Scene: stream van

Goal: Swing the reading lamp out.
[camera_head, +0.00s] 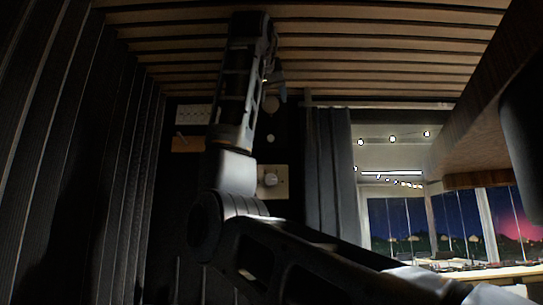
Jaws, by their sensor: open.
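My arm rises through the middle of the picture, and my gripper (275,80) is at its upper end, small and partly hidden behind my own arm link. Its fingers are hard to make out in the dark; it is open, and I see nothing held. A small pale rounded piece (271,104) shows on the dark back wall just below the gripper. It may be part of the reading lamp, but I cannot tell for sure. Whether the gripper touches it cannot be told. No lamp arm is clearly visible.
A beige plate with a round knob (272,181) is on the back wall, beside my arm. A dark curtain (334,170) hangs right of it, then windows (405,222). Dark ribbed panelling (75,160) lines the left. A wooden overhang (480,125) is at right. The ceiling is slatted.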

